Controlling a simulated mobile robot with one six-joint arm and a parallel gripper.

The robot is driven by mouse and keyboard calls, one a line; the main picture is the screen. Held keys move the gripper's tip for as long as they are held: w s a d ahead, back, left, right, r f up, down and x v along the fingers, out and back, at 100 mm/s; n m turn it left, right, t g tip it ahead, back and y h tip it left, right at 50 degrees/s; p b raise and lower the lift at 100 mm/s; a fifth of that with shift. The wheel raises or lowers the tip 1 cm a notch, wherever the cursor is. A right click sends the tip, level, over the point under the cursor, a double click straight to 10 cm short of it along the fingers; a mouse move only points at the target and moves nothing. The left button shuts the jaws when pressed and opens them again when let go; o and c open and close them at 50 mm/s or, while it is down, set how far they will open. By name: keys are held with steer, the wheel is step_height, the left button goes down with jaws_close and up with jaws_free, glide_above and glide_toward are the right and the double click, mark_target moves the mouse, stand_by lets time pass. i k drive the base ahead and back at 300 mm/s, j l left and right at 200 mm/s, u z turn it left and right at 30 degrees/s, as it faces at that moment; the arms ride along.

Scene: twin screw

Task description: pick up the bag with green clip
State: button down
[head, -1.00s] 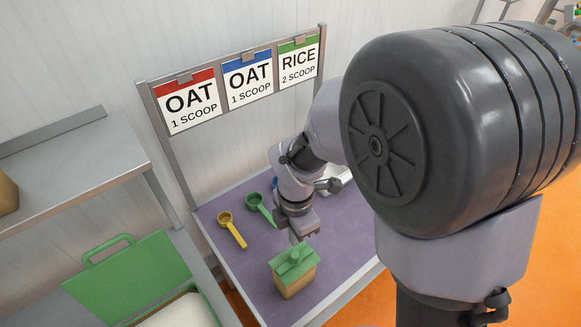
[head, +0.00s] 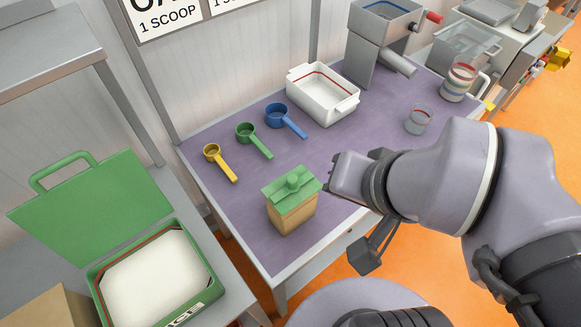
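The bag with green clip (head: 292,208) is a small tan bag with a green top and a green knob. It stands upright on the purple table mat (head: 215,205), near the table's front edge. My gripper (head: 332,174) is just to the right of the bag's green top, pointing left. It looks close to the bag, but I cannot tell whether it touches. The fingers are small and dark here, and their opening is not clear. The bag is not visibly lifted.
Yellow (head: 220,163), green (head: 254,140) and blue (head: 285,120) scoops lie behind the bag. A white tub (head: 323,95), a grey dispenser (head: 375,45) and a clear cup (head: 418,121) stand farther back. An open green rice box (head: 150,270) stands at left.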

mark_target(286, 224)
steer(key=i+l+u, duration=0.1)
steer(key=l+u, duration=0.15)
steer(key=u, duration=0.25)
steer(key=l+u, duration=0.45)
steer(key=i+l+u, duration=0.1)
steer(key=u, duration=0.4)
steer(key=k+l+u, duration=0.1)
steer(key=l+u, duration=0.35)
steer(key=k+l+u, duration=0.1)
steer(key=l+u, duration=0.15)
steer(key=u, duration=0.25)
steer(key=k+l+u, duration=0.15)
steer(key=u, duration=0.3)
steer(key=l, duration=0.1)
